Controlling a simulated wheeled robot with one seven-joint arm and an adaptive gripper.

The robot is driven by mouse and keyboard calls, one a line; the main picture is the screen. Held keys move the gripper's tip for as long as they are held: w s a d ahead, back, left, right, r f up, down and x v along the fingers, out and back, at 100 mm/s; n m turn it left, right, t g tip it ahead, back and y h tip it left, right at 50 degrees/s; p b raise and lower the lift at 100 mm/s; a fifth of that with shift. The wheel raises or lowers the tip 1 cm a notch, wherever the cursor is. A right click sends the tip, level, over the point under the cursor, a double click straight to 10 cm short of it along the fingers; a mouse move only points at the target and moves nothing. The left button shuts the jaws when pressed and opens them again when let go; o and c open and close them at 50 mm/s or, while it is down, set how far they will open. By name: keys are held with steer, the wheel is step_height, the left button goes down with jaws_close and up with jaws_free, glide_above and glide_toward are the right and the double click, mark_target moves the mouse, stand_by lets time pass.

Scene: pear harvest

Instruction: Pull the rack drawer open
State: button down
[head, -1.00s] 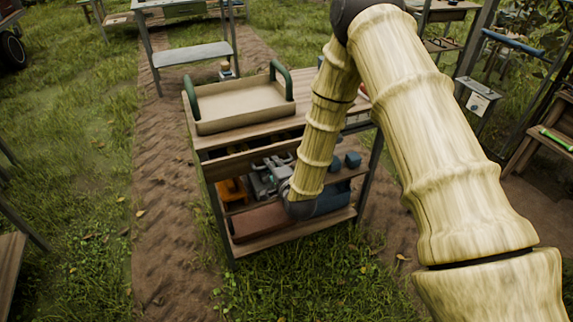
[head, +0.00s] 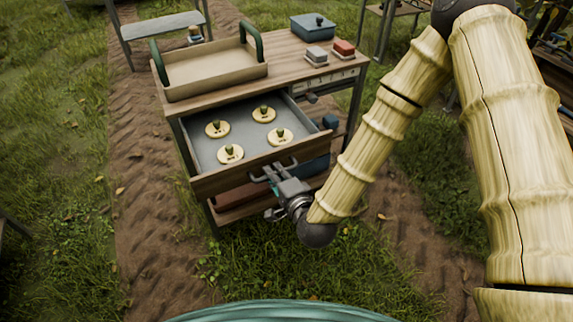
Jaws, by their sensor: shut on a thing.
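The rack drawer (head: 200,186) stands well out from the wooden rack (head: 174,104) in the head view, its grey inside showing. Several round yellow discs with dark green knobs (head: 264,114) lie in it. My gripper (head: 274,172) is at the middle of the drawer front, shut on the drawer handle (head: 287,162). The jaws cover part of the handle, so the exact contact is hidden.
On the rack top are a tan tray (head: 212,76) with green handles, a blue lidded box (head: 313,26), a red-topped block (head: 343,48) and a grey block (head: 316,56).

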steer(key=shift+s+d, duration=0.25)
steer(key=shift+s, duration=0.05)
steer(key=c, duration=1.5)
jaws_free()
steer(key=shift+o, duration=0.2)
steer(key=shift+s, duration=0.15)
steer(key=v, duration=0.7)
steer(key=shift+s+d, duration=0.15)
